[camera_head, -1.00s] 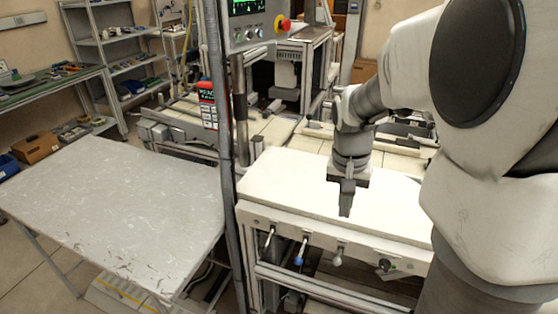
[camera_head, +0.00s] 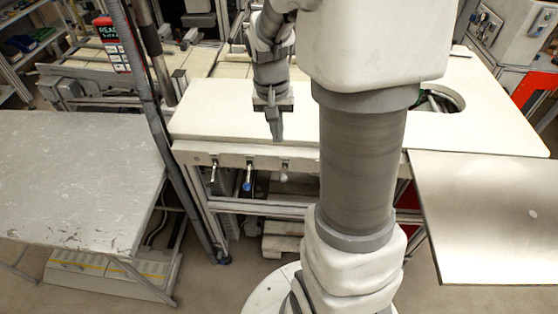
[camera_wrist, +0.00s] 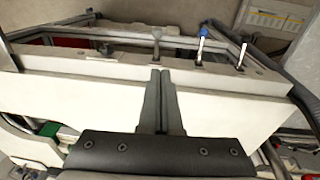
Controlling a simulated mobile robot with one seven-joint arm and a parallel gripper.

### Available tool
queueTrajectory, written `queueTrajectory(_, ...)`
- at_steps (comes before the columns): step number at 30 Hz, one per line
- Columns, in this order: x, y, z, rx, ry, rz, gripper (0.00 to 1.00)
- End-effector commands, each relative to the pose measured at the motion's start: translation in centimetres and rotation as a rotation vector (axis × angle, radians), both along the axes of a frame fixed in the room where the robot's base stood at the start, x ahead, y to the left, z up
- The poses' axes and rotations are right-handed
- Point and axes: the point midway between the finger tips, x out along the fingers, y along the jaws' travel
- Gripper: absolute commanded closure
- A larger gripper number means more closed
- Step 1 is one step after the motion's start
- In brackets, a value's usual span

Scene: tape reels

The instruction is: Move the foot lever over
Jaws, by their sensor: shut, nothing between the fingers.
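Three short levers hang from the front rail of the white worktable: a plain one (camera_head: 214,172) at left, a blue-tipped one (camera_head: 249,178), and a grey one (camera_head: 285,168) at right. The wrist view also shows the plain one (camera_wrist: 241,55), the blue-tipped one (camera_wrist: 201,46) and the grey one (camera_wrist: 157,46). I cannot tell which is the foot lever. My gripper (camera_head: 277,137) points down at the tabletop's front edge, closest to the grey lever and apart from it. In the wrist view my gripper (camera_wrist: 160,73) has its fingers together and empty.
The white worktable (camera_head: 220,110) has a clear top around my gripper. A grey table (camera_head: 70,170) stands at left, with a yellow-striped box (camera_head: 110,272) on the floor below. A dark post (camera_head: 150,100) rises between the tables. A bare metal plate (camera_head: 490,215) lies at right.

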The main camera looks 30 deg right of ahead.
Motion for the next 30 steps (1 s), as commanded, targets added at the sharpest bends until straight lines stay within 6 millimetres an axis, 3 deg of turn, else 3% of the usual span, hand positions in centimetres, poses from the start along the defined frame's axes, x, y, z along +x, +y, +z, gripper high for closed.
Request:
queueTrajectory(6, 0.0, -0.4, -5.1, 0.002, 0.006, -0.001, 1.00)
queueTrajectory(12, -1.1, -0.2, -8.0, 0.001, 0.004, 0.000, 1.00)
queueTrajectory(18, -1.9, -0.1, -9.3, 0.001, 0.001, 0.000, 1.00)
queueTrajectory(30, -2.0, -0.1, -9.5, 0.000, 0.000, 0.000, 1.00)
